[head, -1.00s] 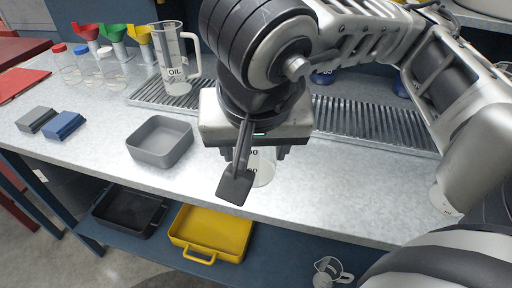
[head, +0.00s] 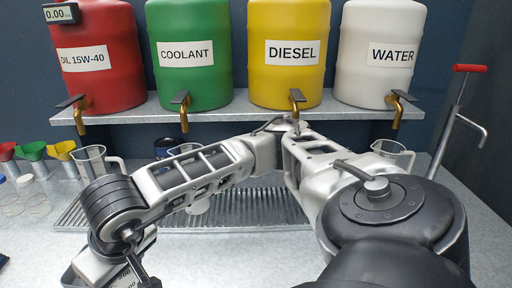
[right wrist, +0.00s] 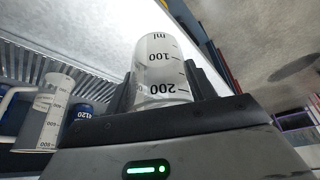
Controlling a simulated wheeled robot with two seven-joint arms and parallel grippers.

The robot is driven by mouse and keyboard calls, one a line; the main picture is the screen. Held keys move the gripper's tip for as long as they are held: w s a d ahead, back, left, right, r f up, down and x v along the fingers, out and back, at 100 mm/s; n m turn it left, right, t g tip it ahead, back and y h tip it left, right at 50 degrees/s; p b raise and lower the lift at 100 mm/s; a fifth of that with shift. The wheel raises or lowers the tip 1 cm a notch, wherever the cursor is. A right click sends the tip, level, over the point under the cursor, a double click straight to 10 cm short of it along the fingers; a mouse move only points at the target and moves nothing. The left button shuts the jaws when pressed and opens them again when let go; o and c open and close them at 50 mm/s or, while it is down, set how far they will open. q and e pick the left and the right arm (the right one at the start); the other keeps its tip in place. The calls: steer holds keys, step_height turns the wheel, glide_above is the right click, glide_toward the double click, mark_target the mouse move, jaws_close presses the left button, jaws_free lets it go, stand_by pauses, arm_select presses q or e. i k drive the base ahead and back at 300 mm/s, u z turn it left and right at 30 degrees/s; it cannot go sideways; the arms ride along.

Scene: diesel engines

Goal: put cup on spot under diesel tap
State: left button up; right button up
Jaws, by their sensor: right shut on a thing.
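My right gripper (right wrist: 165,88) is shut on a clear measuring cup (right wrist: 160,58) with ml markings, which sits between its fingers in the right wrist view. In the head view that gripper (head: 110,272) is at the lower left, over the counter, with only part of the cup (head: 126,280) showing at the bottom edge. The yellow DIESEL drum (head: 290,62) stands on the shelf with its brass tap (head: 297,100) pointing down. Below it is the slotted drip tray (head: 262,210), partly hidden by my right arm. The gripper is left of the diesel tap. My left gripper is out of view.
Red oil (head: 95,75), green coolant (head: 188,75) and white water (head: 378,70) drums flank the diesel drum, each with a tap. A clear jug (head: 92,163) stands at left and another (head: 393,153) at right. A red-handled pump (head: 455,120) stands at far right.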

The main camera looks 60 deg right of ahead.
mark_target(288, 204)
steer(key=u, duration=1.3)
steer(key=k, duration=1.15)
steer(key=z, duration=1.2)
